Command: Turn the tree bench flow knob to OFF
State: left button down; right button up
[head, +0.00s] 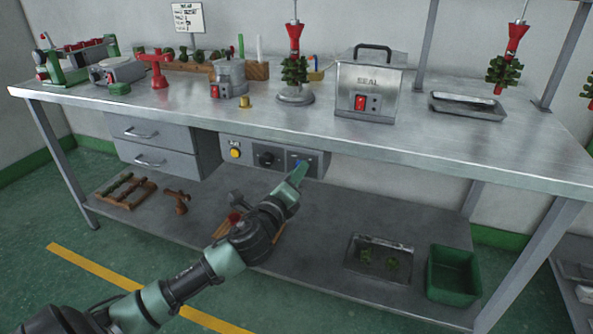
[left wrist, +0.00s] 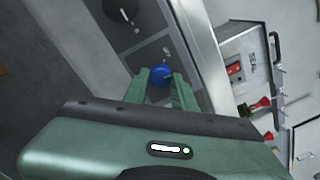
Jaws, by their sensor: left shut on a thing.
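A grey control panel (head: 247,146) is mounted under the front edge of the metal bench. A yellow button (head: 236,153) is at its left, a black knob (head: 265,159) in its middle. A blue knob (left wrist: 160,74) sits at its right part, between the green fingers of my left gripper (left wrist: 162,88) in the left wrist view. My left gripper (head: 300,172) is shut on this blue knob and hides most of it in the head view. I cannot read the knob's setting or any label. My right gripper is in neither view.
The bench top (head: 350,140) above the panel carries a metal SEAL box (head: 369,85), a tray (head: 467,106) and red-and-green wax trees. Drawers (head: 155,145) are left of the panel. The lower shelf holds a green bin (head: 454,274) and a tray (head: 380,258).

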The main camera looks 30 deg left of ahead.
pick_arm(q)
jog(key=shift+n+y+p, duration=0.4)
jog(key=shift+n+p, duration=1.25)
jog(key=shift+n, duration=3.45)
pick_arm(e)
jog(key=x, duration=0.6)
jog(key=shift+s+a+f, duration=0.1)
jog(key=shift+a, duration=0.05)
pick_arm(q)
jog(key=c, duration=1.1)
grip_release()
jog(key=shift+c, duration=0.2)
